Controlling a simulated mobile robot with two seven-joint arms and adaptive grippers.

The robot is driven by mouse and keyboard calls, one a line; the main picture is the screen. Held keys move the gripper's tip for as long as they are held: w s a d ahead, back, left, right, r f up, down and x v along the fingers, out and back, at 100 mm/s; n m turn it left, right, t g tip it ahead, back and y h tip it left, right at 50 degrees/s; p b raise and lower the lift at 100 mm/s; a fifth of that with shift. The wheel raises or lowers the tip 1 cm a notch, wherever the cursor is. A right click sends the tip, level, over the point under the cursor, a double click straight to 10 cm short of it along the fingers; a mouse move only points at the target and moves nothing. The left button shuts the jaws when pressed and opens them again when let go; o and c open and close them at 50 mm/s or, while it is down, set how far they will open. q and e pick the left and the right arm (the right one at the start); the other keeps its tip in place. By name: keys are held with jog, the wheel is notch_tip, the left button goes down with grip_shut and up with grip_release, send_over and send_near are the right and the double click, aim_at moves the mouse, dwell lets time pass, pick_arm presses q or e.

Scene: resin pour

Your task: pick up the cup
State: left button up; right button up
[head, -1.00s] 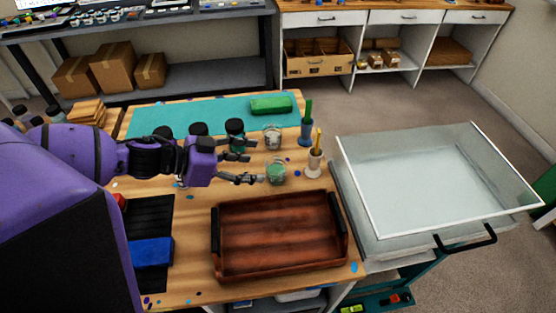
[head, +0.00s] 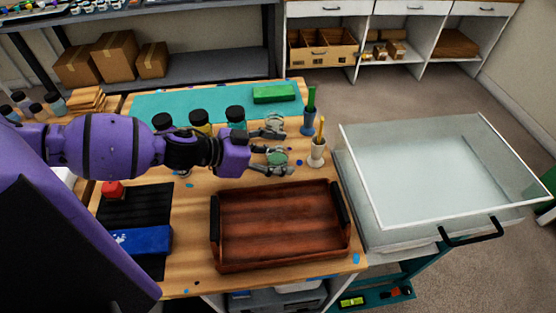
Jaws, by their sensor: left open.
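Two small clear cups stand on the wooden table behind the tray. The back cup (head: 275,121) looks greyish and the front cup (head: 279,157) has a greenish content or tint. My left gripper (head: 279,148) comes in from the left and is open, pointing right. Its upper finger overlaps the back cup and its lower finger overlaps the front cup, so both cups are partly hidden. I cannot tell whether a finger touches either cup. No cup is held. My right gripper is not in view.
A brown wooden tray (head: 283,265) lies in front. A white holder with yellow sticks (head: 317,152) and a blue holder with a green stick (head: 308,124) stand to the right. Dark-lidded jars (head: 236,116) stand behind the gripper. A green block (head: 274,93) lies on a teal mat (head: 150,105).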

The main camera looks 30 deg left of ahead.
pick_arm(q)
jog(key=c, duration=1.2)
jog(key=shift+r, duration=0.1)
